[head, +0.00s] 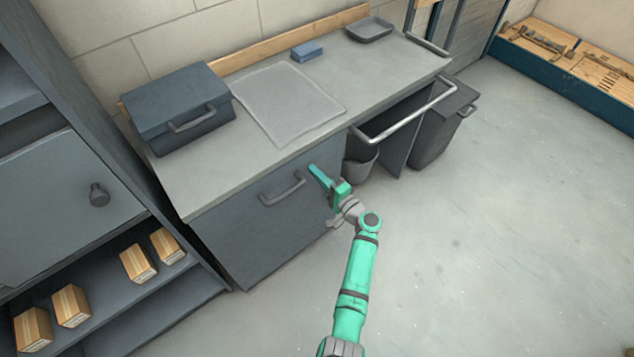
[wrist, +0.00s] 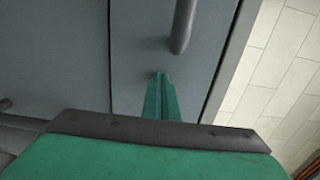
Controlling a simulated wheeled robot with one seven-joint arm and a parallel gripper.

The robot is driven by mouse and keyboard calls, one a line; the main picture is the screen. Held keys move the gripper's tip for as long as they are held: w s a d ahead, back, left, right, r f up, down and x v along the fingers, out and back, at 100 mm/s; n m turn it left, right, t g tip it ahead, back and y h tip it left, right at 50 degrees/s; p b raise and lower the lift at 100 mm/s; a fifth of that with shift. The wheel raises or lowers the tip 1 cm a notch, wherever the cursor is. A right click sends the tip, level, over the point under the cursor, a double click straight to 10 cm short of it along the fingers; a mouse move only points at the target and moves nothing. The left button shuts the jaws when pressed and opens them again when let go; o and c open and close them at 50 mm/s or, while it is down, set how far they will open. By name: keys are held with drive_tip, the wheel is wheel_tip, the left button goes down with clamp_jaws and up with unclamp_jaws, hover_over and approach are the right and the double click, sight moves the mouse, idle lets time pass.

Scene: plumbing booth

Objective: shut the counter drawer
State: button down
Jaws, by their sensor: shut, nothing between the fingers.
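The counter drawer's grey front (head: 250,195) is on the left half of the counter, under the top. It looks about flush with the counter; I cannot tell whether a small gap remains. Its bar handle (head: 283,190) is grey, and the handle also shows in the wrist view (wrist: 183,25). My gripper (head: 314,171) is shut and empty, just right of the handle, near the front's right end. In the wrist view the closed green fingers (wrist: 161,78) point at the grey front beside the handle's end. I cannot tell whether they touch it.
The countertop (head: 200,185) holds a toolbox (head: 180,105), a grey mat (head: 287,103), a blue block (head: 307,51) and a tray (head: 370,29). A metal rail (head: 405,112) juts out right of the drawer, above a bucket (head: 360,160). A bin (head: 440,125) stands at right. Floor is clear in front.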

drive_tip(key=shift+w+a+r, duration=0.15)
drive_tip(key=shift+w+a, duration=0.25)
drive_tip(key=shift+w, duration=0.2)
drive_tip(key=shift+a+r, duration=0.1)
drive_tip(key=shift+a, duration=0.1)
drive_tip(key=v, duration=1.5)
drive_tip(key=shift+f, duration=0.25)
drive_tip(key=shift+w+d, duration=0.1)
